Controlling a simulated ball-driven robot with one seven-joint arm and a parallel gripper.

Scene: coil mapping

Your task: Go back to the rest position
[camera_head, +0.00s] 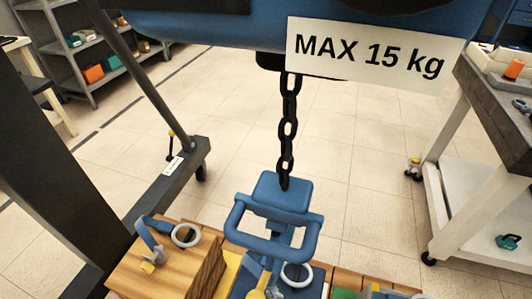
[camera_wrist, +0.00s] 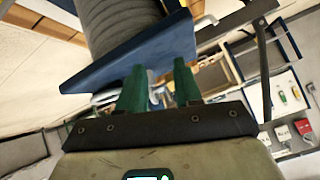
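My gripper (camera_wrist: 160,88) shows in the wrist view, with two green fingers standing apart and nothing visible between them. Beyond the fingertips is a blue angled plate (camera_wrist: 150,50) with a grey ribbed cylinder (camera_wrist: 118,22) above it. I cannot tell whether the fingers touch the plate. My gripper does not show in the head view. There, a blue handled lifting device (camera_head: 275,215) hangs from a black chain (camera_head: 287,130) under a blue hoist body (camera_head: 215,28) with a "MAX 15 kg" sign (camera_head: 368,53).
Wooden blocks (camera_head: 170,270) with grey rings stand at the bottom of the head view. A dark metal frame leg (camera_head: 165,190) is at left, shelves (camera_head: 75,50) behind it. A wheeled cart (camera_head: 480,150) stands at right. Tiled floor (camera_head: 350,150) between is clear.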

